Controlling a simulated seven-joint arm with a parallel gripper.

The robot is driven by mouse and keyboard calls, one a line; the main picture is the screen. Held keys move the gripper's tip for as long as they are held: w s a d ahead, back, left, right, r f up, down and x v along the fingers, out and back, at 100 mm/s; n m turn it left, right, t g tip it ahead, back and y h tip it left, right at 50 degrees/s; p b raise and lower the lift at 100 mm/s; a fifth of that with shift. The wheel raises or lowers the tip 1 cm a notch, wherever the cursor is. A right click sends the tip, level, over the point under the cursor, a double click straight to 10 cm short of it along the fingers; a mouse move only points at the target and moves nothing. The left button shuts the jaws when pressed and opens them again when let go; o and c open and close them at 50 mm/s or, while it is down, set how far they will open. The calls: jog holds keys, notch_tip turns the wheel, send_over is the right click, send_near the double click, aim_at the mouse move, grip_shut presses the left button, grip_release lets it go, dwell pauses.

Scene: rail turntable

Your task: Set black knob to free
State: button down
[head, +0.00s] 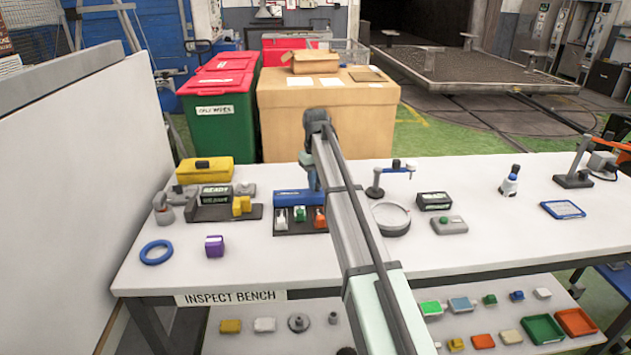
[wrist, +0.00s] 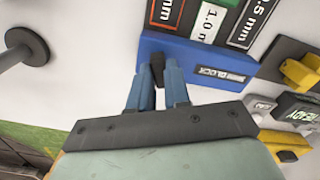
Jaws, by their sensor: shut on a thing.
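A blue box (wrist: 205,65) with a small label, partly legible as "LOCK", fills the middle of the wrist view. A small black knob (wrist: 157,68) stands at its near side. My gripper (wrist: 158,78) has its two blue fingers closed around the knob. In the head view the blue box (head: 290,197) sits behind a dark tray on the bench. My gripper (head: 314,180) is at its right end, and the knob is hidden there by my arm. I cannot read which setting the knob points to.
The dark tray (head: 281,232) holds white, green and orange pieces. A READY/REWORK unit (head: 215,196) stands left, with yellow blocks beside it. A grey ring dish (head: 391,217) and a small stand (head: 375,187) are to the right. A purple block (head: 214,246) lies front left.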

jog(key=shift+m, duration=2.2)
jog(key=c, duration=1.1)
grip_release()
notch_tip(320, 180, up, 14)
jog(key=shift+f, duration=0.1)
